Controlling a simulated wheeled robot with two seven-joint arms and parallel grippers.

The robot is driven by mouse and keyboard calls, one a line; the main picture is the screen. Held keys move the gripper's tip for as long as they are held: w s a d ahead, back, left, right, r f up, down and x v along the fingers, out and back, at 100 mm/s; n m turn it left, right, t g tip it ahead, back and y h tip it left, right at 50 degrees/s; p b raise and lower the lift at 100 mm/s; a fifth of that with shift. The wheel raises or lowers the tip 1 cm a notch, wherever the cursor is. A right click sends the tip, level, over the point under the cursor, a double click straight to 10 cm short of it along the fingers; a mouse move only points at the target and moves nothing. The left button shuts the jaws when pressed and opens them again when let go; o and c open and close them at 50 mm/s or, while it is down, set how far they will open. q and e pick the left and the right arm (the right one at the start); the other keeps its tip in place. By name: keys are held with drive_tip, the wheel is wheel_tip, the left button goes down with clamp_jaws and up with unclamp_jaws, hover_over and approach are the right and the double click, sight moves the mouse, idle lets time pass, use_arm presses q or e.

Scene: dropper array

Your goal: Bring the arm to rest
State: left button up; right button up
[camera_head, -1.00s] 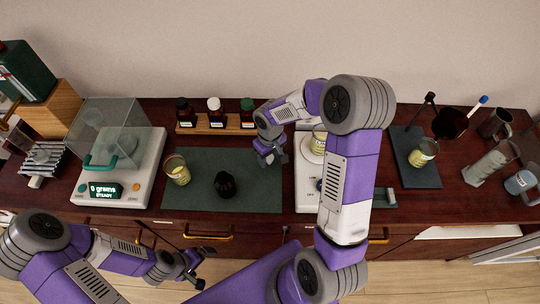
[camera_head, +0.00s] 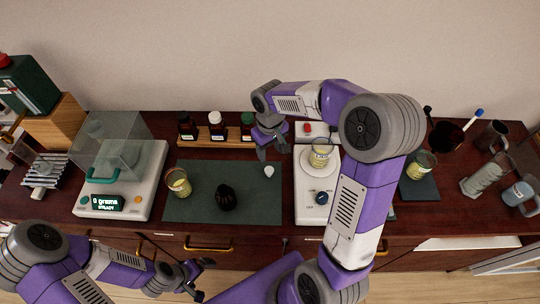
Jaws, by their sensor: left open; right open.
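My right arm reaches up over the bench, and its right gripper (camera_head: 273,152) hangs open and empty above the back right of the green mat (camera_head: 245,178), beside the white hot plate device (camera_head: 305,188). My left gripper (camera_head: 192,276) is low in front of the drawers, open and empty. A beaker with yellow liquid (camera_head: 320,154) stands on the device's plate. Another yellow beaker (camera_head: 179,182) stands at the mat's left edge. A black knobbly object (camera_head: 227,197) and a small white piece (camera_head: 269,171) are on the mat.
A balance (camera_head: 122,180) with a glass shield stands at left, reading 0 grams. Several bottles in a wooden rack (camera_head: 215,137) line the back. At right, a third beaker (camera_head: 420,166) is on a dark mat, with mugs (camera_head: 521,192) beyond.

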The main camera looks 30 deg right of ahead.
drive_tip(key=shift+r, duration=0.3)
idle(0.4)
